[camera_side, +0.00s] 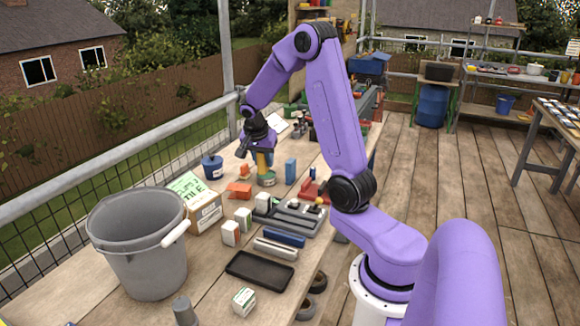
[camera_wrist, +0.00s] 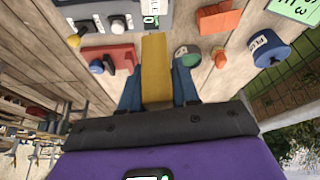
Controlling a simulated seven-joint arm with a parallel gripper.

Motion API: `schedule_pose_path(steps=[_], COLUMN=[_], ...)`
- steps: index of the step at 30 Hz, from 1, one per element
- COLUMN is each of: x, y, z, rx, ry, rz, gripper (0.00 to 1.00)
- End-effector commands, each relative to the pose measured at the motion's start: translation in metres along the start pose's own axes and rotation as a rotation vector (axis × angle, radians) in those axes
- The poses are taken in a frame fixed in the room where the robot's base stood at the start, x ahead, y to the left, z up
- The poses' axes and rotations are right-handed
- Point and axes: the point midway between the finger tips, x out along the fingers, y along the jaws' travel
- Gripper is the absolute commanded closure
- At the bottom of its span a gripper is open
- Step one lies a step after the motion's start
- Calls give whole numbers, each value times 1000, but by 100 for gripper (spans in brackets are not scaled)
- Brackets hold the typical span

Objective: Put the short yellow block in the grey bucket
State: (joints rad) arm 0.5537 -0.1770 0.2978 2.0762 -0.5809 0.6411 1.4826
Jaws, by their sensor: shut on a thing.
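My gripper (camera_side: 259,149) is shut on a yellow block (camera_side: 262,161) over the far part of the workbench. In the wrist view the yellow block (camera_wrist: 155,62) stands out between the two blue fingers of my gripper (camera_wrist: 157,85). In the side view its lower end appears right at a small green-banded tin (camera_side: 267,180); I cannot tell whether it touches the tin. The grey bucket (camera_side: 143,255) stands at the near left of the bench in the side view, with a white grip on its handle. It is well apart from my gripper and not seen in the wrist view.
A blue block (camera_side: 291,171) stands right of the tin. A blue pot (camera_side: 212,167) and orange pieces (camera_side: 240,190) lie to its left. A cardboard box (camera_side: 204,212) is beside the bucket. White cartons (camera_side: 230,233), a grey tool tray (camera_side: 295,215) and a black tray (camera_side: 260,270) fill the middle.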

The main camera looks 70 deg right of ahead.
Motion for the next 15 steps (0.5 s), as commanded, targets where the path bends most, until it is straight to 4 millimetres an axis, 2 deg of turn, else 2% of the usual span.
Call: schedule_pose_path(steps=[1, 6, 11, 15], x=[-12, -51, -91, -127], y=[-21, -75, -117, -147], z=[8, 37, 73, 110], rx=[-32, -124, -210, -289], ry=[2, 1, 0, 0], rz=[-18, -55, -91, -122], gripper=[99, 99, 99, 99])
